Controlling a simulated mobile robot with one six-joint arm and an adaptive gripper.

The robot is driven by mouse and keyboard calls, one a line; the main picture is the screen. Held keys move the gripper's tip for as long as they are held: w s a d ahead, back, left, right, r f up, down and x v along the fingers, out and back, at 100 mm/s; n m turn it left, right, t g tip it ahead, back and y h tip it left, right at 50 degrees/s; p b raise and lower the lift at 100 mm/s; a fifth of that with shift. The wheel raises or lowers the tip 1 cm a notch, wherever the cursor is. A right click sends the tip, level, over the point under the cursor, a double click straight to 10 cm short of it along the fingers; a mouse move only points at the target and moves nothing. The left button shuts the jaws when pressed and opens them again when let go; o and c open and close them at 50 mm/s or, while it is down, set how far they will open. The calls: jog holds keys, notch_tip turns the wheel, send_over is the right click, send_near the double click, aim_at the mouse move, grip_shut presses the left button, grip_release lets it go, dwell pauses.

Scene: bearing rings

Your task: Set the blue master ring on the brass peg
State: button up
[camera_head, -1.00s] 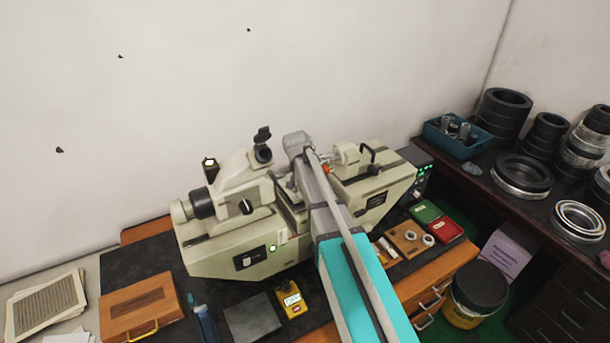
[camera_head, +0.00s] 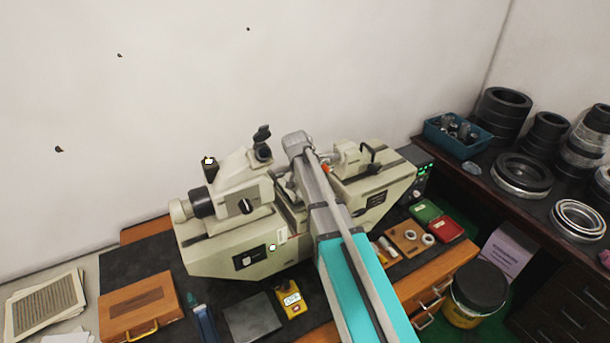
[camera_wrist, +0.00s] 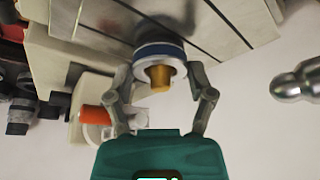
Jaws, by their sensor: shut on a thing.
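In the wrist view, the blue master ring (camera_wrist: 158,49) is a pale metal ring with a dark blue band. My gripper (camera_wrist: 158,72) is shut on it, with one finger on each side. The brass peg (camera_wrist: 160,77) shows inside the ring's opening, and its end sticks out toward the wrist camera. The ring appears to be around the peg; whether it is fully seated I cannot tell. In the head view, my arm hides the ring, peg and gripper at the middle of the cream measuring machine (camera_head: 235,245).
An orange knob (camera_wrist: 92,118) on a white fitting is close to my gripper's left in the wrist view. A rounded metal part (camera_wrist: 298,82) is at the right. In the head view, a wooden block with small rings (camera_head: 405,238) and red and green boxes lie right of my arm.

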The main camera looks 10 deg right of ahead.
jog(key=shift+f, duration=0.1)
jog(key=o, duration=1.2)
notch_tip(320, 180, up, 9)
jog(key=p, duration=0.8)
jog(key=shift+f, duration=0.2)
jog(key=shift+s, duration=0.15)
jog(key=s+f+n+g+y, duration=0.25)
jog(key=s+n, duration=0.35)
jog(key=s, duration=2)
notch_tip(320, 180, down, 22)
jog(key=s+g+b, duration=0.1)
jog(key=s+b, duration=0.1)
jog(key=b, duration=2)
jog(key=shift+s+d, duration=0.15)
jog(key=shift+d, duration=0.1)
